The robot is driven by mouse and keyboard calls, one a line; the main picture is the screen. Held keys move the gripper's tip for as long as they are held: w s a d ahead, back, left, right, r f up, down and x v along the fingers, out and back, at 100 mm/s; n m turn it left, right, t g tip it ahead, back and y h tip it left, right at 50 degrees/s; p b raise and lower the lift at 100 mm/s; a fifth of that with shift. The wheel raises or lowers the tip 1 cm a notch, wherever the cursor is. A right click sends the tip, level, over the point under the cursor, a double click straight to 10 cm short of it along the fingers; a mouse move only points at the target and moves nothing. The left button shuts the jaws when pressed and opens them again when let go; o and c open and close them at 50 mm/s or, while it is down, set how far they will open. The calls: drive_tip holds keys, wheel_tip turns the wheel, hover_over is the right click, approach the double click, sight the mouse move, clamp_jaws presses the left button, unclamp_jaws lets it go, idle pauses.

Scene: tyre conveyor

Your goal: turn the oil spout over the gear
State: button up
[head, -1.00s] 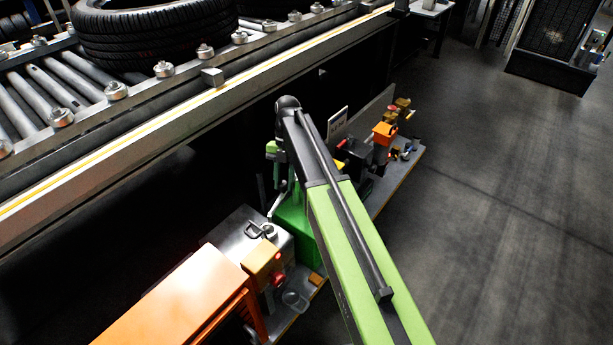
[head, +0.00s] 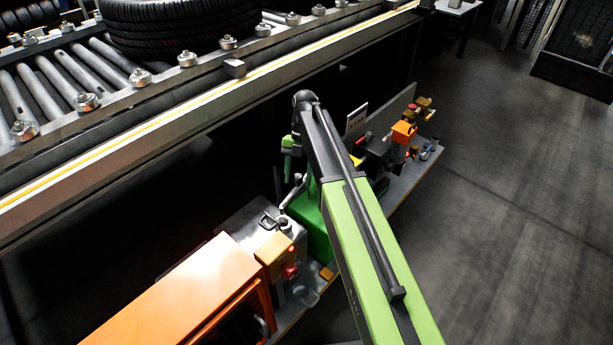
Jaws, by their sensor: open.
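My gripper (head: 284,182) hangs at the end of my green and black arm, above a bench beside the conveyor. It is partly in shadow, and its thin fingers look apart with nothing between them. Just below and beside it is a green box-shaped housing (head: 317,232), partly hidden by my arm. A thin grey bent piece (head: 293,191) stands by the housing near the fingers; I cannot tell whether it is the oil spout or touches them. A grey machine top (head: 245,228) with a dark loop handle lies to the lower left. I cannot make out the gear.
An orange cover (head: 190,290) fills the lower left. A yellow-orange box (head: 274,253) with a red knob stands beside it. Small orange and dark parts (head: 403,132) sit at the bench's far end. The roller conveyor (head: 110,160) carries a tyre (head: 180,28). Open floor (head: 500,220) lies right.

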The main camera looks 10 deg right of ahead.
drive_tip(key=p+v, duration=1.5)
drive_tip(key=v, duration=0.2)
drive_tip(key=shift+a, duration=0.1)
